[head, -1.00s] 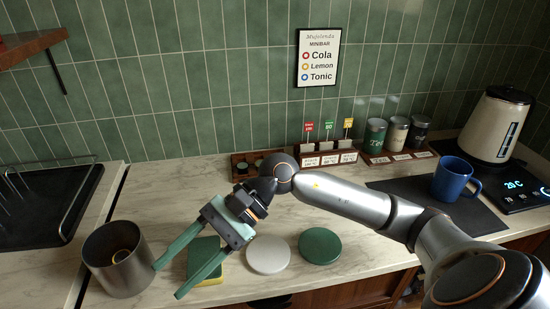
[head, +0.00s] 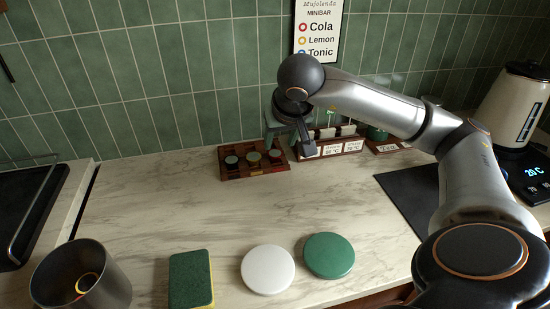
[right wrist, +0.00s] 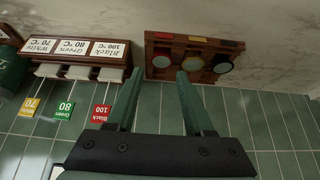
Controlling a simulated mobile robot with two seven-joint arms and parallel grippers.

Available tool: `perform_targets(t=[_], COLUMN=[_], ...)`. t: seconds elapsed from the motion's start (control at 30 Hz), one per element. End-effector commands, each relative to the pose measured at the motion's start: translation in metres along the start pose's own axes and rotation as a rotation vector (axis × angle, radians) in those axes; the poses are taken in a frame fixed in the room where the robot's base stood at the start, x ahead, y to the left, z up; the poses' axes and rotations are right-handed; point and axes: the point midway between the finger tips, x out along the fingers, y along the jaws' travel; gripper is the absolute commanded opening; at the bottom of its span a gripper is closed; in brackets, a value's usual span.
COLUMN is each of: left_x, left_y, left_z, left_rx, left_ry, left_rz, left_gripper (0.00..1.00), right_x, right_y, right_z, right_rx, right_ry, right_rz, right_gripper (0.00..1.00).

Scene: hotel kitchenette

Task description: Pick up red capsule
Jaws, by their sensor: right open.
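A dark wooden capsule holder (head: 240,174) stands on the counter near the tiled wall, with three capsules in a row. The capsule at its right end, the red capsule (head: 275,155), looks dark reddish. In the right wrist view, which is upside down, it is the leftmost capsule (right wrist: 161,62). My right gripper (right wrist: 159,76) is open and empty. In that view its fingertips lie either side of the red capsule, apart from it. My left gripper is out of view.
A tea box rack (head: 340,147) stands close right of the holder, with small coloured tags (right wrist: 65,109). A metal bin (head: 80,280), a sponge (head: 191,280), a white disc (head: 268,270) and a green disc (head: 329,256) are nearer. The counter's middle is clear.

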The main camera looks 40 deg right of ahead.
Motion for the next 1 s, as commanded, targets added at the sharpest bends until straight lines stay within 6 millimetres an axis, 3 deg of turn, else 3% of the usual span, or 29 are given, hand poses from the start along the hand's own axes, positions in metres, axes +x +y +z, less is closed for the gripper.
perform_targets(t=[0.17,0.5,0.77,1.0], left_x=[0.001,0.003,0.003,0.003], left_y=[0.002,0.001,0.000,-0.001], left_z=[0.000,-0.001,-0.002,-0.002], left_rx=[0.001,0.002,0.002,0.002], left_ry=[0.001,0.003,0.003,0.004], left_rz=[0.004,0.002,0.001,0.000], left_gripper=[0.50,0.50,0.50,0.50], right_x=[0.013,0.058,0.060,0.060], right_y=[-0.001,-0.002,-0.003,-0.002], right_z=[0.000,0.000,0.000,0.000], right_rx=[0.000,0.001,0.000,0.001], right_ry=[-0.001,-0.002,0.000,0.000], right_rz=[-0.002,-0.001,-0.003,-0.003], right_gripper=[0.52,0.52,0.52,0.27])
